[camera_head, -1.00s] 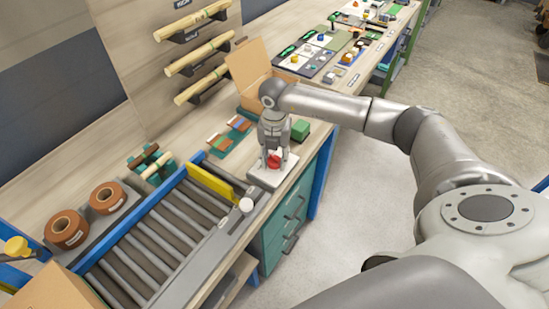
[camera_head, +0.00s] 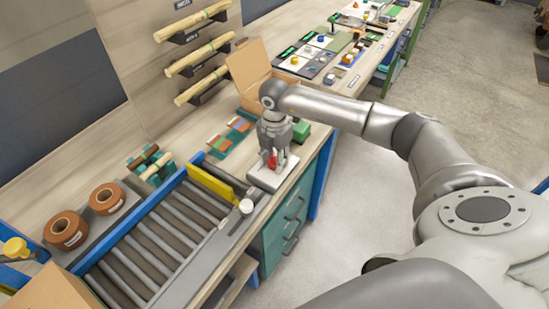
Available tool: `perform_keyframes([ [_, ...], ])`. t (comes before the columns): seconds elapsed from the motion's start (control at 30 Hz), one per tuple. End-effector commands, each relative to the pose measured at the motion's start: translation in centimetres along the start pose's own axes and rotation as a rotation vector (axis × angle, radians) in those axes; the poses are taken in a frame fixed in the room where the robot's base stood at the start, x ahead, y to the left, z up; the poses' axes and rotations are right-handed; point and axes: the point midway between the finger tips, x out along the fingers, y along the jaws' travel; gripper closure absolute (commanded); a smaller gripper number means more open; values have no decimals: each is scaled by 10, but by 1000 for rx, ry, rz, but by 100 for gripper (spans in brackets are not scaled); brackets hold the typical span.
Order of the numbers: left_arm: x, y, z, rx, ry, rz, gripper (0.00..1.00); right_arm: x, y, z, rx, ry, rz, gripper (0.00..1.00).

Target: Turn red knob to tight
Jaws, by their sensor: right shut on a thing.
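The red knob (camera_head: 272,159) sits on a pale plate (camera_head: 263,181) at the front edge of the workbench, right of the roller conveyor. My right gripper (camera_head: 274,163) points down over the plate and is shut on the red knob. Its fingers hide much of the knob, and only a narrow red strip shows between them. Any marking for tight is not readable. My left gripper is out of the picture.
A roller conveyor (camera_head: 150,238) with a yellow bar (camera_head: 211,183) and a white knob (camera_head: 246,206) lies left of the plate. A green block (camera_head: 301,131) and an open cardboard box (camera_head: 250,70) stand behind. Brown rolls (camera_head: 66,231) sit at left.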

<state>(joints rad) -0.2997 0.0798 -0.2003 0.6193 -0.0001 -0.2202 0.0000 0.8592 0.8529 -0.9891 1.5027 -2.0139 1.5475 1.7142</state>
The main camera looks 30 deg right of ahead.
Motion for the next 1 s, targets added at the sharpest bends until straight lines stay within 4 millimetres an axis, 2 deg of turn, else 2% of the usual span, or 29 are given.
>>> perform_keyframes([
  [0.23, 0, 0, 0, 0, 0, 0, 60, -2, 1, 2, 3, -4, 6, 88],
  [0.27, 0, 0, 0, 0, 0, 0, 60, -2, 1, 2, 3, -4, 6, 61],
  [0.4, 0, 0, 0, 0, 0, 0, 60, -2, 1, 2, 2, -3, 4, 43],
  [0.77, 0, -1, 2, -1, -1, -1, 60, -3, 1, 1, 0, -1, 2, 42],
  [0.87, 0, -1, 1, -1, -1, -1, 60, -13, 1, 1, 0, -1, 5, 42],
  [1.0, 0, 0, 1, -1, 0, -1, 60, -39, 1, 1, 1, -2, 6, 42],
])
